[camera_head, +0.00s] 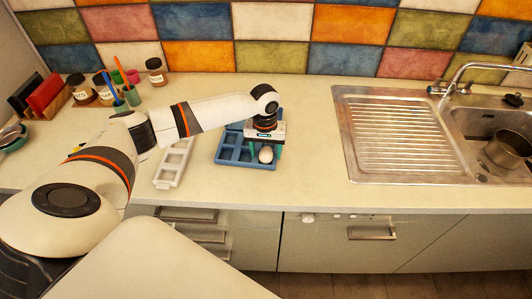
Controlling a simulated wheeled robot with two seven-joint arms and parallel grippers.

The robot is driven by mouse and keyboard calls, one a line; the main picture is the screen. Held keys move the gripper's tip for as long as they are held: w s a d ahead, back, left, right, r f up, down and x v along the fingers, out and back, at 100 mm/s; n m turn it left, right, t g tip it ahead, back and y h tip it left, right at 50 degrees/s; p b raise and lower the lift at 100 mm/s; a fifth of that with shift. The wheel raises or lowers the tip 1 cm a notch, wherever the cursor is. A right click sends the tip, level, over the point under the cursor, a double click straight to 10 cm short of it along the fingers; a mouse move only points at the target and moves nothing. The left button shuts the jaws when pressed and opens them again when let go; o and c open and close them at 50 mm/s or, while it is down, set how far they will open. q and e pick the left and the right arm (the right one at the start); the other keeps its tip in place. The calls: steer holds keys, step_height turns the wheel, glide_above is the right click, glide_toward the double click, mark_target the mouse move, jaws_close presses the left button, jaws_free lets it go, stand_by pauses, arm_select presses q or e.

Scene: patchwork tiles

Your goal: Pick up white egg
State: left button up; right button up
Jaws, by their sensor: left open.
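The white egg (266,155) sits at the front right of a blue compartment tray (232,153) on the counter. My left gripper (264,150) points down over the tray, its fingers apart on either side of the egg. I cannot tell whether the fingers touch the egg. The gripper and wrist hide the back right part of the tray. My right gripper is not in view.
A white compartment tray (173,163) lies left of the blue tray. Spice jars (156,72) and a holder with utensils (122,100) stand at the back left. A metal sink with a drainboard (403,130) is on the right. The counter between is clear.

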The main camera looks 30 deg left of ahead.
arm_select(q)
steer(key=shift+f, duration=0.1)
steer(key=shift+c, duration=0.6)
steer(key=c, duration=0.7)
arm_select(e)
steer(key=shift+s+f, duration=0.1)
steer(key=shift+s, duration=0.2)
arm_select(q)
steer(key=shift+o, duration=0.2)
